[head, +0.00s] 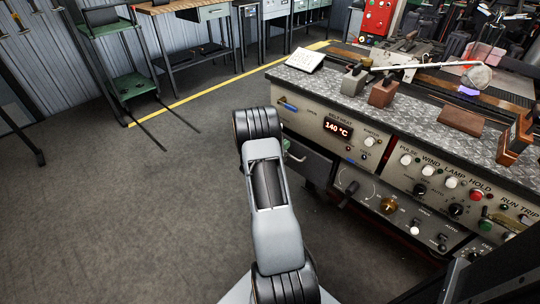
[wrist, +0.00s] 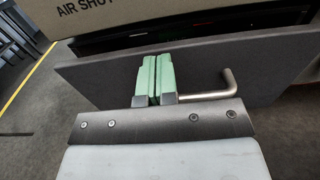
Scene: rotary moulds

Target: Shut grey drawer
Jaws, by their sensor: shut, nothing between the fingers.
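The grey drawer (head: 312,164) is at the left end of the console, below the heat panel, partly hidden by my arm. In the wrist view its flat grey front (wrist: 265,65) fills the middle, with a dark gap behind its top edge, so it stands partly open. Its bent metal handle (wrist: 222,90) is just right of my fingers. My gripper (wrist: 152,80) has its green fingers shut together and empty, in front of the drawer front beside the handle. I cannot tell whether the fingertips touch the front.
The console (head: 400,150) with knobs and buttons runs to the right. Open floor lies to the left, with a green trolley (head: 120,55) and benches at the back.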

